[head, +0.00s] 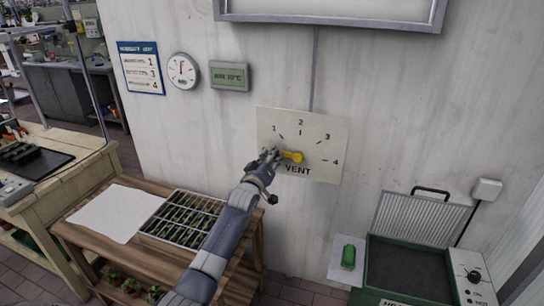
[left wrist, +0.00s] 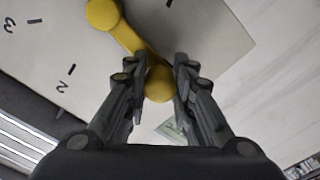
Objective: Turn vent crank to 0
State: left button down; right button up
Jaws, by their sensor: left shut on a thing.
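The vent crank (head: 292,156) is yellow and sits on a pale wall plate (head: 330,172) marked VENT, with numbers 1 to 4 in an arc. Its arm points left from the hub, toward my gripper. The 0 mark cannot be made out near my gripper. My left gripper (head: 272,156) is at the crank's outer end, at the plate's left side. In the left wrist view, my left gripper's fingers (left wrist: 160,88) are on both sides of the crank's round knob (left wrist: 158,84), shut on it. The hub (left wrist: 103,14) is at the upper left. My right gripper is not in view.
A wooden bench with a seedling tray (head: 183,219) and a white sheet (head: 118,212) stands below left. A green box with an open ribbed lid (head: 422,224) is at the lower right. A notice (head: 141,68), dial (head: 183,71) and display (head: 230,76) hang on the wall.

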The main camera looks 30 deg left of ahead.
pick_arm(q)
jog(key=shift+d+f+n, duration=0.1)
jog(key=shift+f+n, duration=0.6)
jog(key=shift+f, duration=0.1)
jog(key=c, duration=1.3)
grip_release()
jog(key=shift+r, duration=0.1)
jog(key=shift+r, duration=0.1)
jog(key=v, duration=1.2)
